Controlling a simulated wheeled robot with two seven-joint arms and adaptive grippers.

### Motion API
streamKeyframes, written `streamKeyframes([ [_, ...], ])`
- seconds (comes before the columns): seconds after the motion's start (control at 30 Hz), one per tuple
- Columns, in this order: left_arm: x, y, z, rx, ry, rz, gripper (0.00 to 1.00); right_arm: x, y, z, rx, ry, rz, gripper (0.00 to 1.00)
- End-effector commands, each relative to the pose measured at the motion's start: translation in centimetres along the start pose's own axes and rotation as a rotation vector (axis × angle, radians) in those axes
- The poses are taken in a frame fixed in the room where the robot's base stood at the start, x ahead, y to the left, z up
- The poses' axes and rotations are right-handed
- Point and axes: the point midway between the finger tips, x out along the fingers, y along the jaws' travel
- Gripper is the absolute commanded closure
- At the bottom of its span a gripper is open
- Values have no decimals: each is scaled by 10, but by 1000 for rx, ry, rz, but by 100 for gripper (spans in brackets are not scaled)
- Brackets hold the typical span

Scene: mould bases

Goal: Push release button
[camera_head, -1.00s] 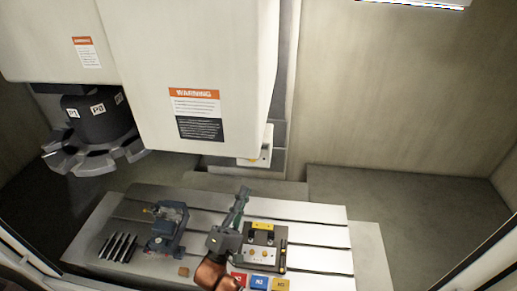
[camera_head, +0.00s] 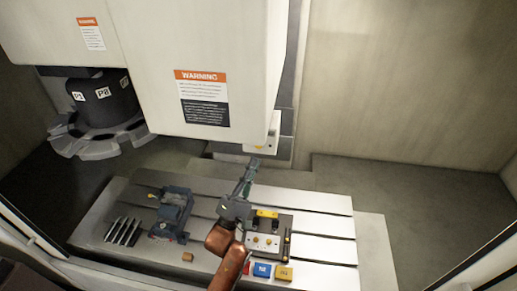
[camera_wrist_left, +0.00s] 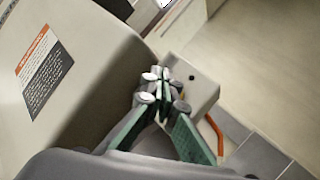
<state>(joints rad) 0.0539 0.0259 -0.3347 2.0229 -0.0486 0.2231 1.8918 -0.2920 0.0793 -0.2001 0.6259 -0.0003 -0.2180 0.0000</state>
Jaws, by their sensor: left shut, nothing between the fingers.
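My left gripper (camera_head: 253,163) points up and away over the machine table, shut and empty. Its green fingers also show in the wrist view (camera_wrist_left: 160,80), tips together. A pale block (camera_wrist_left: 205,92) under the machine head stands just beyond the tips in that view, with a small dark round spot (camera_wrist_left: 192,77) on its face, slightly right of the tips. This spot looks like the release button. In the head view the pale block (camera_head: 262,149) with a small yellow mark appears just above the fingertips. I cannot tell whether the tips touch it. My right gripper is not in view.
The slotted table (camera_head: 320,228) carries a blue-grey vise (camera_head: 172,214), dark rods (camera_head: 123,231), a fixture with a yellow block (camera_head: 267,213) and coloured blocks (camera_head: 262,270). A tool carousel (camera_head: 100,135) hangs at left. The white machine housing (camera_head: 205,50) overhangs the table.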

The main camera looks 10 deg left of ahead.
Motion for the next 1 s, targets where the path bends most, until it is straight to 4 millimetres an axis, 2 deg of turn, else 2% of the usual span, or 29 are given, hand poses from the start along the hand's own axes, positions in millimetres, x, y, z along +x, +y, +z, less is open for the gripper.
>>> streamKeyframes([
  [0.33, 24, -17, -17, 1, 0, 0, 100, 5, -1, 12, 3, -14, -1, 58],
  [0.5, 26, -19, -20, 2, 1, 0, 100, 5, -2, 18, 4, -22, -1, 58],
  [1.0, 26, -18, -20, 1, 1, 0, 100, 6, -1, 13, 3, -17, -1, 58],
])
